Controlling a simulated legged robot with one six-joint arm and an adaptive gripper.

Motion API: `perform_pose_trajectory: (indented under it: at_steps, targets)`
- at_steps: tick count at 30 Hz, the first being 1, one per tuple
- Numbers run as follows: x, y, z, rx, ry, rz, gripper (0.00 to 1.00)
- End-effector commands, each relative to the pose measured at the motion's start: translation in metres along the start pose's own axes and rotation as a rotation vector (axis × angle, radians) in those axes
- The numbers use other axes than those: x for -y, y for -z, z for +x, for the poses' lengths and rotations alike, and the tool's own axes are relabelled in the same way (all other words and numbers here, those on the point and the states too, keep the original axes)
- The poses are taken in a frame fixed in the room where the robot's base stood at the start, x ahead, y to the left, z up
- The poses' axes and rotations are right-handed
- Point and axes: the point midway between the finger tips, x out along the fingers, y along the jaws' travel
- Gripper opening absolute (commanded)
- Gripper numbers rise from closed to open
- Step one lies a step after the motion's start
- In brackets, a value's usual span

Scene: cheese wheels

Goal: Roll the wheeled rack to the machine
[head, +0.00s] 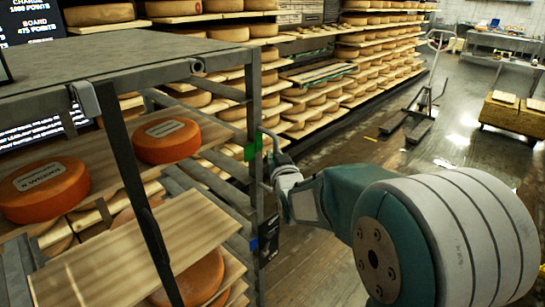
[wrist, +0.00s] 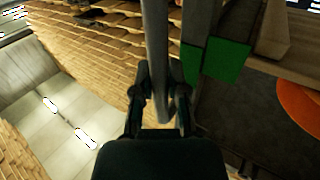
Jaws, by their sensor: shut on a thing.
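The wheeled rack (head: 130,58) is a grey metal frame with wooden boards, filling the left of the head view. Orange cheese wheels lie on its boards, including one in front (head: 45,188) and one behind it (head: 166,140). My gripper (head: 273,150) is at the rack's right side, by a corner post with a green tag (head: 250,151). In the wrist view my gripper (wrist: 161,88) is shut around an upright grey bar (wrist: 155,40) of the rack, beside the green tag (wrist: 226,60). The rack's wheels are hidden. I cannot pick out the machine.
Long wall shelves (head: 370,50) full of cheese wheels run behind the rack. A pallet jack (head: 420,110) stands on the floor further back. The wet floor between is open.

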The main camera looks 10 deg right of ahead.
Motion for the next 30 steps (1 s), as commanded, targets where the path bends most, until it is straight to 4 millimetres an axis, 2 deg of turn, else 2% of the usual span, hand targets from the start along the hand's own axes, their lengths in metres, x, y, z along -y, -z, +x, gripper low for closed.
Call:
perform_pose_trajectory:
  at_steps: [12,13,15,26,30]
  targets:
    - [-0.006,0.0,0.0,-0.001,-0.01,0.004,0.0]
    - [-0.006,0.0,0.0,-0.001,-0.01,0.004,0.27]
    - [-0.005,0.0,-0.001,-0.001,-0.01,0.004,0.54]
    - [0.001,0.0,-0.001,-0.001,-0.005,0.0,0.54]
    - [0.001,0.001,-0.013,-0.002,-0.005,-0.001,0.54]
